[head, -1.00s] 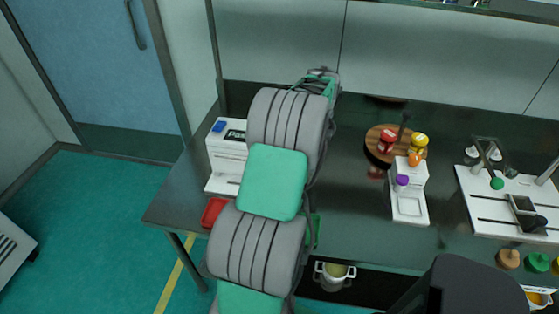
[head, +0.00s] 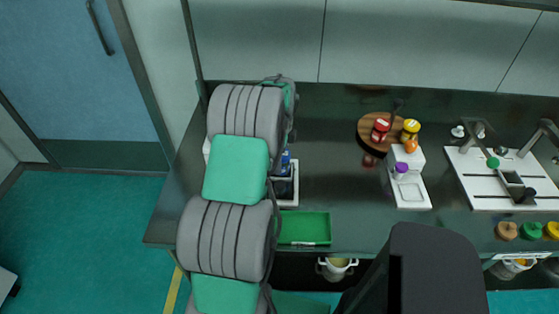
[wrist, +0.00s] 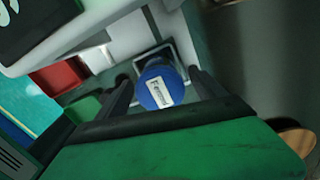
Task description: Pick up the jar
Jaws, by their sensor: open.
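The jar (wrist: 155,90) has a round blue lid with a white label and is seen from above in the wrist view. It stands in or on a pale fixture with a metal frame. My gripper (wrist: 161,77) is open, with one dark finger on each side of the jar's lid. I cannot tell whether the fingers reach down around it or are still above it. In the head view a small blue patch (head: 285,158) shows just right of my arm, above a white-framed dark unit (head: 285,188); it may be the same jar. My gripper is hidden there behind my arm.
A green tray (head: 304,229) lies at the table's front edge. A red tray (wrist: 59,76) shows in the wrist view. A white stand (head: 410,192), a round wooden board (head: 367,129) with red and yellow jars and a white-topped station (head: 490,195) stand to the right.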

